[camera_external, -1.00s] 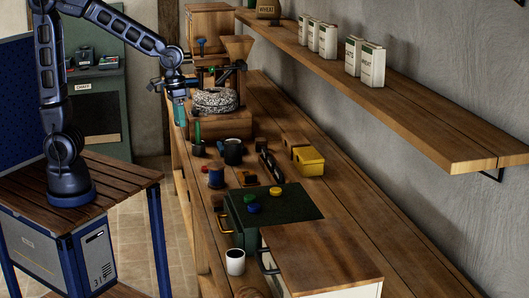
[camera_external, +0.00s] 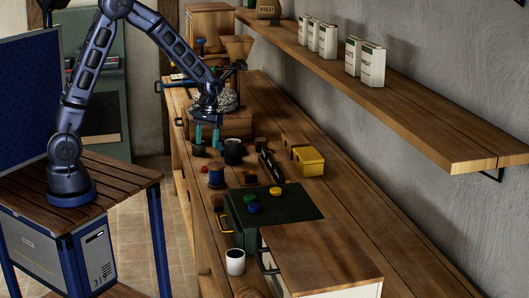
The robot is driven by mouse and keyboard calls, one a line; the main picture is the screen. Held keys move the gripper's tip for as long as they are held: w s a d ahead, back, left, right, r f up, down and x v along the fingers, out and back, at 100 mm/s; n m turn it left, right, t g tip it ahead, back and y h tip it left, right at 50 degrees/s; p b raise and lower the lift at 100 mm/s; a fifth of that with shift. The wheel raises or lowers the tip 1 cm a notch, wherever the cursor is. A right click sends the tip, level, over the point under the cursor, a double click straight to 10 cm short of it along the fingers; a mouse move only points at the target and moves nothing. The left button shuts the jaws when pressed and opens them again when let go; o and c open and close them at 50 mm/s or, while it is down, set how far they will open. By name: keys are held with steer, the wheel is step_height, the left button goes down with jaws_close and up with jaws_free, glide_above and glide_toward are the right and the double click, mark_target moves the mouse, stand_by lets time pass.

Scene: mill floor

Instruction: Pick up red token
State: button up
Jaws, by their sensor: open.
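On the dark green top (camera_external: 300,205) on the bench lie a yellow token (camera_external: 276,190), a blue token (camera_external: 253,208) and another small dark token (camera_external: 249,198). My gripper (camera_external: 207,139) points down over the bench, its two teal fingers apart with nothing visible between them. It is just left of a black mug (camera_external: 233,152) and above a blue spool-like item (camera_external: 216,178). The bench around the fingertips is partly hidden by small items.
A yellow box (camera_external: 308,161) stands right of the mug. A white mug (camera_external: 235,262) is near the front edge. A speckled round stone (camera_external: 229,101) sits behind my gripper. A shelf (camera_external: 420,115) with canisters overhangs the right side. The bench's right strip is clear.

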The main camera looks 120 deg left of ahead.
glide_above(206, 169)
steer(key=s+a, duration=0.1)
steer(key=a, duration=0.1)
step_height(206, 169, down, 5)
steer(key=shift+s+a+r, duration=0.1)
steer(key=shift+r, duration=0.1)
steer(key=shift+d+f, duration=0.2)
steer(key=shift+f, duration=2.4)
steer(key=c, duration=1.1)
